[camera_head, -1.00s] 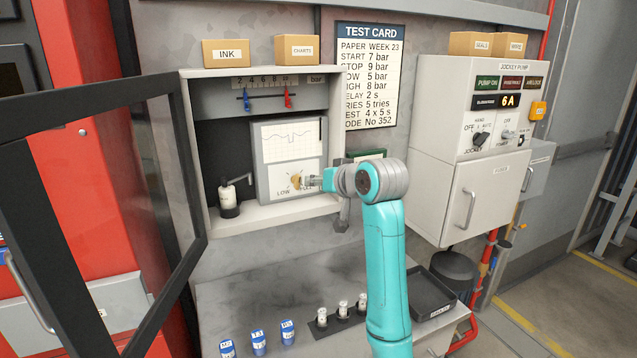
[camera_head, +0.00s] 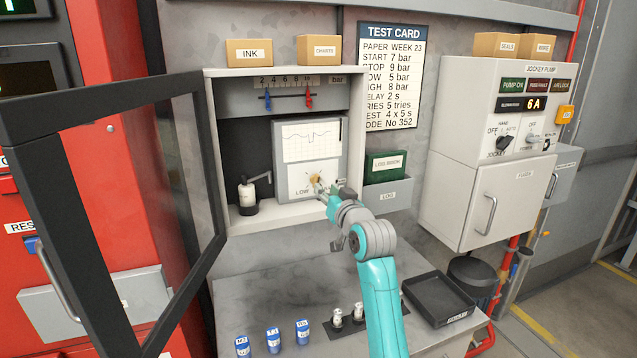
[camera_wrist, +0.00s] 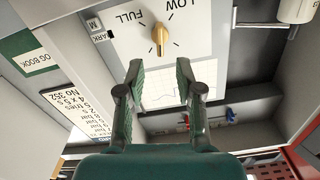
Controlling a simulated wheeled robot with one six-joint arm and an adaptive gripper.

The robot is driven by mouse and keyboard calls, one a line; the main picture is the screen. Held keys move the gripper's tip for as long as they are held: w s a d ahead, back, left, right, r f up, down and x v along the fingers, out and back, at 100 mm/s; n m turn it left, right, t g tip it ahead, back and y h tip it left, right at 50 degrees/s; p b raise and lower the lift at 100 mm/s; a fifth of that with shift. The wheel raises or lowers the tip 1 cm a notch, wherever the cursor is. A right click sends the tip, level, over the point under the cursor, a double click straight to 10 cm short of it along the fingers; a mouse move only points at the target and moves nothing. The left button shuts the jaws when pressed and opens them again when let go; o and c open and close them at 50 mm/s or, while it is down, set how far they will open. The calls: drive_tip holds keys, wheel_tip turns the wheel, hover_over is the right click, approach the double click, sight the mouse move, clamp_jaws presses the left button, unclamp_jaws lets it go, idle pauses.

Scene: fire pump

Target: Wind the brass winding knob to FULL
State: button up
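The brass winding knob (camera_head: 315,182) is on the lower face of the pale chart recorder (camera_head: 291,176) inside the open cabinet. In the wrist view the knob (camera_wrist: 160,38) stands clear ahead of my fingers, with FULL and LOW marks and a scale around it. The view is upside down there, and the knob's pointed end is toward neither word clearly. My gripper (camera_wrist: 160,72) is open and empty, its two green fingers spread just short of the knob, not touching it. In the head view my gripper (camera_head: 328,197) is just below and right of the knob, partly hidden by my wrist.
The cabinet's glazed door (camera_head: 190,150) stands open at left. A white bottle with an arm (camera_head: 247,196) is in the cabinet's left.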

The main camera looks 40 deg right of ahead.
sight(318, 181)
drive_tip(key=x, duration=0.7)
drive_tip(key=shift+f, duration=0.1)
drive_tip(key=shift+c, duration=0.2)
clamp_jaws()
